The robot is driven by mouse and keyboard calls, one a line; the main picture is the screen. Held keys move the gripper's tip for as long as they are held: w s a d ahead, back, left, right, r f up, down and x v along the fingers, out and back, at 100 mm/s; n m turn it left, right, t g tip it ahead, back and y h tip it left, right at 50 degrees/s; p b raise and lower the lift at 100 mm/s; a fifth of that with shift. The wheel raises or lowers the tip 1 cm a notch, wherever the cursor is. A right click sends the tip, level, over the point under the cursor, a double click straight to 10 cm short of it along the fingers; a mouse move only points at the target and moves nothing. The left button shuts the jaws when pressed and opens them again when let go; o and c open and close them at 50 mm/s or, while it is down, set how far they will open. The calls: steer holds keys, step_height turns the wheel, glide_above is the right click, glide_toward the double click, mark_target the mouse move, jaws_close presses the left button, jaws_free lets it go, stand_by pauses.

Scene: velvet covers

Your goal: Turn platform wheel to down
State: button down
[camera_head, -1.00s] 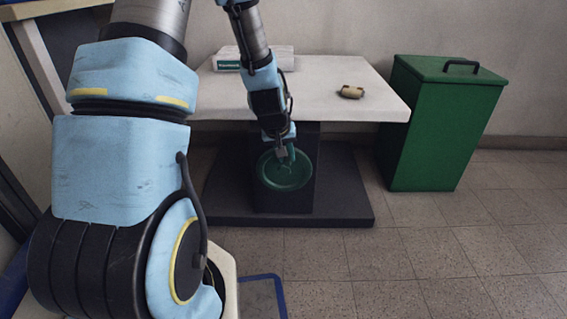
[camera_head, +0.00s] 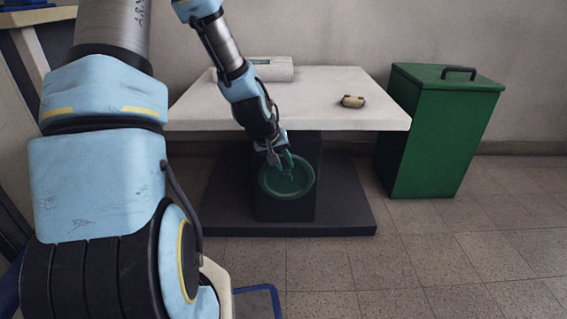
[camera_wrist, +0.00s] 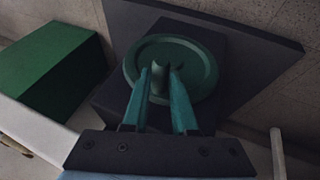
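The platform wheel (camera_head: 287,190) is a round green disc with a raised rim, on the dark pedestal under the white table. It also shows in the wrist view (camera_wrist: 199,88). My gripper (camera_head: 284,164) is at the wheel's face, reaching in from the upper left. In the wrist view its two green fingers (camera_wrist: 159,72) stand on either side of a raised green piece at the middle of the wheel and appear to be shut on it. The fingers partly hide that piece. I see no clear marking for up or down.
The white table (camera_head: 300,107) above carries a small tan object (camera_head: 352,101) and a white box (camera_head: 272,68). The dark base plate (camera_head: 340,213) spreads around the pedestal (camera_head: 302,150). A green bin (camera_head: 436,135) stands to the right. The tiled floor at right front is clear.

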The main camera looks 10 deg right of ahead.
steer(key=c, duration=0.7)
jaws_free()
steer(key=p+v, duration=0.5)
steer(key=v, duration=0.5)
steer(key=shift+s+a+r, duration=0.15)
steer(key=shift+a+r, duration=0.05)
steer(key=shift+r, duration=0.15)
steer(key=s+a+r+g+y, duration=0.1)
steer(key=s+a+r, duration=0.15)
steer(key=a, duration=0.25)
steer(key=s+a+r+y+p, duration=0.1)
steer(key=s+a+r+y, duration=0.1)
steer(key=s+a, duration=0.25)
steer(key=s+a+r+g+y, duration=0.1)
steer(key=s+a+r, duration=0.15)
steer(key=a, duration=0.35)
step_height(320, 180, up, 38)
steer(key=p, duration=3.8)
steer(key=shift+s, duration=0.3)
